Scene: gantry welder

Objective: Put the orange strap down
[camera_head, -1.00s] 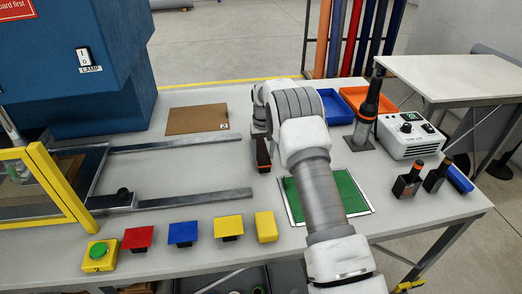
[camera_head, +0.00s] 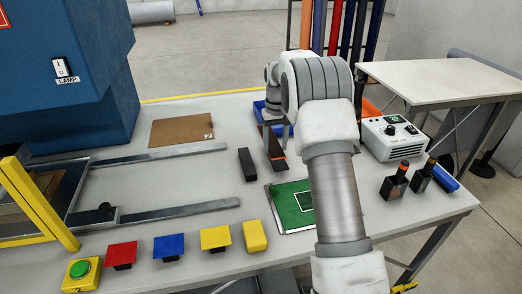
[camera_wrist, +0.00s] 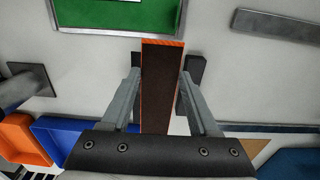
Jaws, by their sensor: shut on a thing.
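The orange strap (camera_head: 273,150) shows as a long, flat, dark brown piece with orange edges. My gripper (camera_head: 278,138) is shut on it, and the strap hangs over the table just behind the green mat (camera_head: 284,212). In the wrist view the strap (camera_wrist: 160,85) lies between the two grey fingers of my gripper (camera_wrist: 161,74). Its orange end edge points toward the green mat (camera_wrist: 110,12). I cannot tell whether the strap touches the tabletop. My arm hides part of the green mat in the head view.
A black block (camera_head: 247,164) stands left of the strap, near my gripper. A blue tray (camera_head: 259,110) is behind it. A white control box (camera_head: 392,138) and dark-handled tools (camera_head: 395,182) stand right. Coloured buttons (camera_head: 168,246) line the front. Metal rails (camera_head: 165,211) lie left.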

